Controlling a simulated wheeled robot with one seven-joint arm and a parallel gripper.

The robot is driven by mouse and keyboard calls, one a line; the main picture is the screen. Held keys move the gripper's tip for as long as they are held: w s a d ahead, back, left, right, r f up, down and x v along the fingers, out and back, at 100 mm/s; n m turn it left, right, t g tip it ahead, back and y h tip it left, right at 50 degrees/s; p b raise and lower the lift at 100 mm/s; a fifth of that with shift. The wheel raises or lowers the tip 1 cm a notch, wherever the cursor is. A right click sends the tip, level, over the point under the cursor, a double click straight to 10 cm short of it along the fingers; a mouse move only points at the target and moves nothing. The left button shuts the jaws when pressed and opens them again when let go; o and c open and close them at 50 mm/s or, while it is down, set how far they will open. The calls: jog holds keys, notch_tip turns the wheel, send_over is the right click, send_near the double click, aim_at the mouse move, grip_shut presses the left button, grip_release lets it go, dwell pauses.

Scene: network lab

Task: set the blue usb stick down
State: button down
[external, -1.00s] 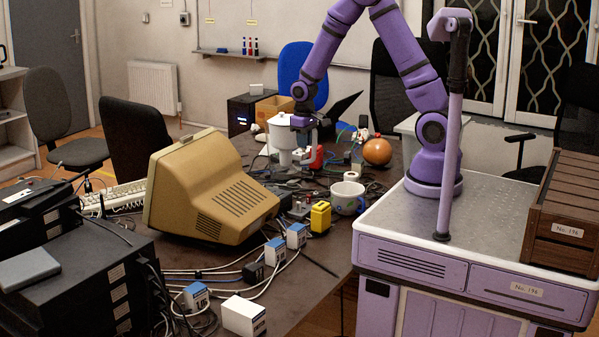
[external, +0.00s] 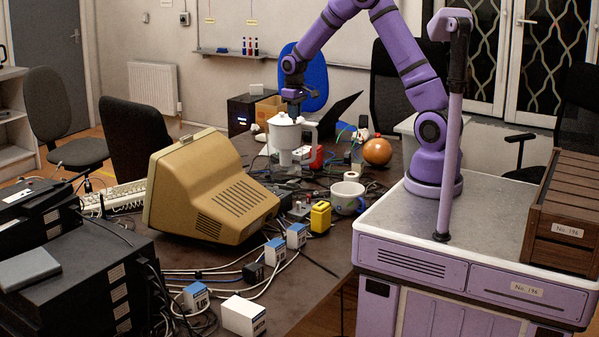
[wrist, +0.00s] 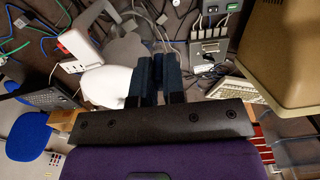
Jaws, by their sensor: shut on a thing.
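My gripper (external: 294,110) points down above the white appliance (external: 284,134) on the far part of the table. In the wrist view my gripper (wrist: 159,62) shows as two dark fingers nearly together. The fingers are shut on the blue usb stick, a narrow bluish thing that I can hardly tell apart from them. In the external view the stick is too small to make out. The white appliance also shows in the wrist view (wrist: 106,86), left of the fingers.
Cables and small boxes clutter the table around a beige monitor (external: 212,187). A yellow box (external: 320,217), a white mug (external: 347,198), a red thing (external: 316,158) and an orange ball (external: 377,151) stand nearby. An open laptop (external: 340,112) stands behind.

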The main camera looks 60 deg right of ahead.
jog(key=w+d, duration=0.4)
jog(key=d, duration=1.4)
jog(key=w+d, duration=0.3)
jog(key=d, duration=1.6)
jog(key=f, duration=2.9)
jog(key=shift+w, duration=0.2)
jog(key=shift+f, duration=0.15)
jog(key=c, duration=1.2)
grip_release()
